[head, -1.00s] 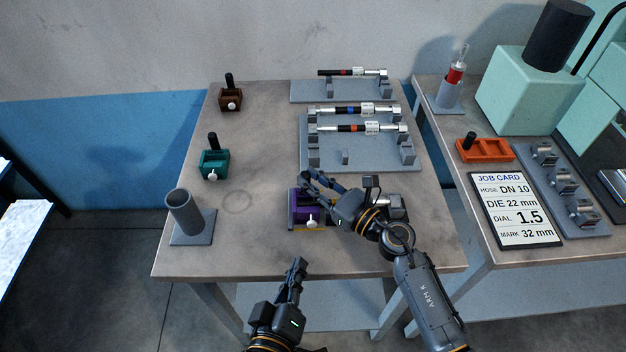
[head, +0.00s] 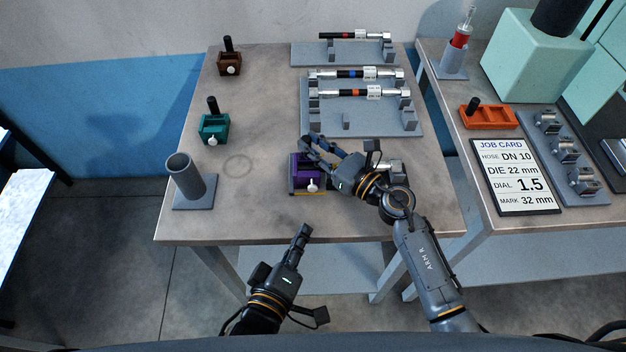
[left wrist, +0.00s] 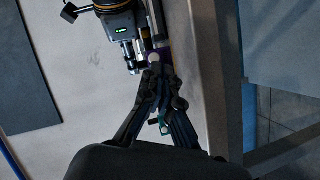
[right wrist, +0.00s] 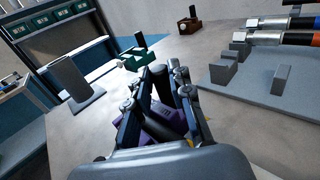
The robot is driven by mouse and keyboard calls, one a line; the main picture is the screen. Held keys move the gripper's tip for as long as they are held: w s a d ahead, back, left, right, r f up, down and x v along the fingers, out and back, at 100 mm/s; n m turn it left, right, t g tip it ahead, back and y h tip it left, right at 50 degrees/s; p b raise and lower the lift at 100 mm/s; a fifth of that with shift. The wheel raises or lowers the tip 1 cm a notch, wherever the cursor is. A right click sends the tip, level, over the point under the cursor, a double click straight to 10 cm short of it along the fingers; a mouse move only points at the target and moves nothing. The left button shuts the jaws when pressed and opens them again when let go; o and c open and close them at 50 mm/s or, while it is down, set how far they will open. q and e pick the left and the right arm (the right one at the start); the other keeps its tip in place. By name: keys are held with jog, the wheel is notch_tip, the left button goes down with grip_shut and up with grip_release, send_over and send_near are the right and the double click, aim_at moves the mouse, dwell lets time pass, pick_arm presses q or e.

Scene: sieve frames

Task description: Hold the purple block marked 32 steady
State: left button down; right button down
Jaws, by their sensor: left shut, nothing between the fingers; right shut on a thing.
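The purple block (head: 304,172) sits near the front middle of the table, with a white knob on its front. It also shows in the right wrist view (right wrist: 200,137), partly hidden by my fingers. The number on it cannot be read. My right gripper (head: 308,146) reaches over it from the right. In the right wrist view my right gripper (right wrist: 155,88) is closed around the block's black upright post (right wrist: 161,92). My left gripper (head: 304,230) is shut and empty near the table's front edge, in front of the block and apart from it.
A grey cup on a plate (head: 186,180) stands left. A green block (head: 213,128) and a brown block (head: 229,64) stand behind it. Racks with hose assemblies (head: 362,118) fill the back right. A job card (head: 515,178) and orange block (head: 489,117) are on the right table.

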aim_at(313, 188)
pick_arm(q)
jog(key=n+g+h, duration=0.1)
jog(key=n, duration=0.1)
jog(key=s+d+n+g+h, duration=0.1)
jog(key=n+h, duration=0.1)
jog(key=f+n+g+h, duration=0.1)
jog(key=n, duration=0.2)
jog(key=shift+s+d+h, duration=0.3)
jog(key=shift+d+h, duration=0.1)
jog(key=shift+w, duration=0.1)
jog(key=shift+w, duration=4.35)
jog(key=shift+w, duration=0.4)
